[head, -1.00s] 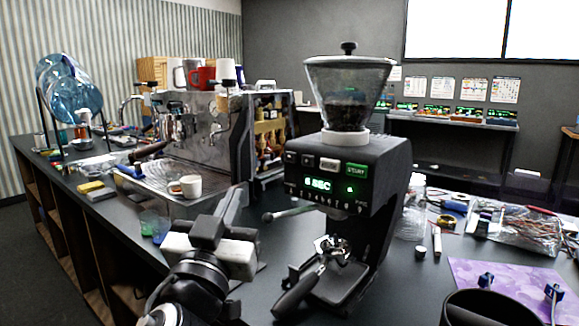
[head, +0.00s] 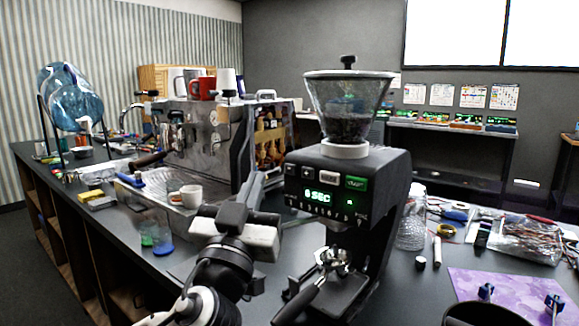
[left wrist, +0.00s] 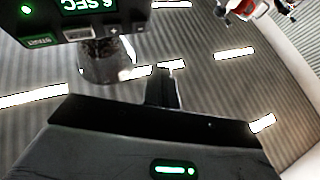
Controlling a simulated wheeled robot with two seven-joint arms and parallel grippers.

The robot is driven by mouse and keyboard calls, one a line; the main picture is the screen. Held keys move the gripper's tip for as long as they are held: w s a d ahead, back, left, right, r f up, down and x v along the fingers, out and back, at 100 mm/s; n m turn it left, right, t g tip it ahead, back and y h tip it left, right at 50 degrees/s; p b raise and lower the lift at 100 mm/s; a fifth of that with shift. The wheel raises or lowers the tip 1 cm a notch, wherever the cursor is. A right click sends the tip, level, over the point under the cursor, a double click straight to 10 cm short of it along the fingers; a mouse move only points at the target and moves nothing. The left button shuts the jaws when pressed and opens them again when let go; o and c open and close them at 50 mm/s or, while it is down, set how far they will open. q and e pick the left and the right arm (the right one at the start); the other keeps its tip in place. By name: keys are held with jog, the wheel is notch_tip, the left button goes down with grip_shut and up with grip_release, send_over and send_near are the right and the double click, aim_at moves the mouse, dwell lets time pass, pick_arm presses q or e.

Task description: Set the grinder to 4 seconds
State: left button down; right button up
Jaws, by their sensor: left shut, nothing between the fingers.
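The black grinder (head: 372,180) stands on the dark counter with a clear bean hopper (head: 346,95) on top. Its front panel has several small buttons, a START button (head: 356,183) and a green display (head: 319,196). The display reads SEC after a digit that looks like 6; it also shows at the top of the left wrist view (left wrist: 90,5). My left gripper (head: 262,180) is shut and empty, just left of the panel, its fingers pointing up toward it. I cannot tell whether it touches the grinder.
A portafilter (head: 305,298) sits below the grinder, handle toward me. The espresso machine (head: 205,150) stands behind left, with a white cup (head: 190,196) on its tray. A glass jar (head: 412,222), tools and a purple mat (head: 515,292) lie to the right.

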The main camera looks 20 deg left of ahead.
aim_at(290, 169)
pick_arm(q)
jog(key=w, duration=0.1)
jog(key=w+d, duration=0.1)
jog(key=w, duration=0.1)
jog(key=w+b, duration=0.1)
jog(key=shift+w+d, duration=0.3)
jog(key=shift+d, duration=0.05)
dwell(1.0)
jog(key=shift+w, duration=0.1)
dwell(0.7)
jog(key=shift+w+d+f+b, duration=0.1)
jog(key=shift+b, duration=0.2)
jog(key=shift+w, duration=0.2)
